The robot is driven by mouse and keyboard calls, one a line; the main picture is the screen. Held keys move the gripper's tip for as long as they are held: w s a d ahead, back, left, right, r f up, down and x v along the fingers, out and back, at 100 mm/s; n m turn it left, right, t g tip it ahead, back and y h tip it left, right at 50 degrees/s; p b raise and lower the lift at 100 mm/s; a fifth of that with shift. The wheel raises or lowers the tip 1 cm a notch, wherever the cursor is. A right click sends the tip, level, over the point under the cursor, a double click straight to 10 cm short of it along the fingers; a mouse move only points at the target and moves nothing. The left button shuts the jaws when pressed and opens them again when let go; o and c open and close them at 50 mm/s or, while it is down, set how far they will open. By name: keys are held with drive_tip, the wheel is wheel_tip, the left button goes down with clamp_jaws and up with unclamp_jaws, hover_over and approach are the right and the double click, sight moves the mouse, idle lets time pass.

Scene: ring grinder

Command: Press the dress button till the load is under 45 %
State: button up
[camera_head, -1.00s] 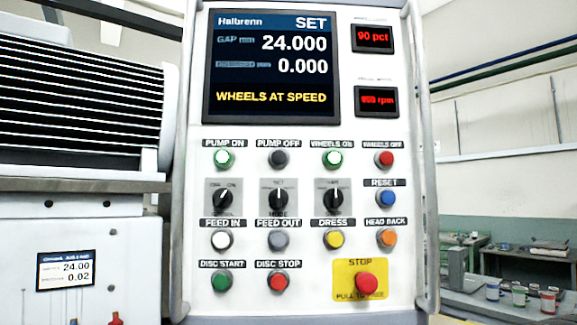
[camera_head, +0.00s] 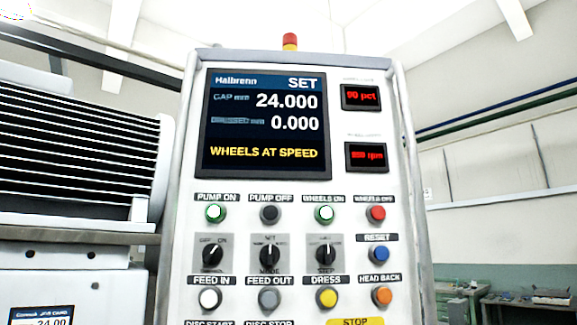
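The yellow dress button (camera_head: 327,298) is on the control panel (camera_head: 231,243), under its DRESS label, in the lower right part of the head view. The load readout (camera_head: 361,97) at the panel's upper right shows red digits that look like 90 pct; its label is too blurred to read. The main screen (camera_head: 265,125) shows SET, a gap of 24.000, a second value of 0.000, and WHEELS AT SPEED. My gripper is not in this view, and nothing touches the dress button.
The orange HEAD BACK button (camera_head: 382,296) and the grey FEED OUT button (camera_head: 269,299) flank the dress button. A selector knob (camera_head: 325,253) sits above it. A finned machine housing (camera_head: 75,140) stands at left. The red-and-amber beacon (camera_head: 290,41) tops the panel.

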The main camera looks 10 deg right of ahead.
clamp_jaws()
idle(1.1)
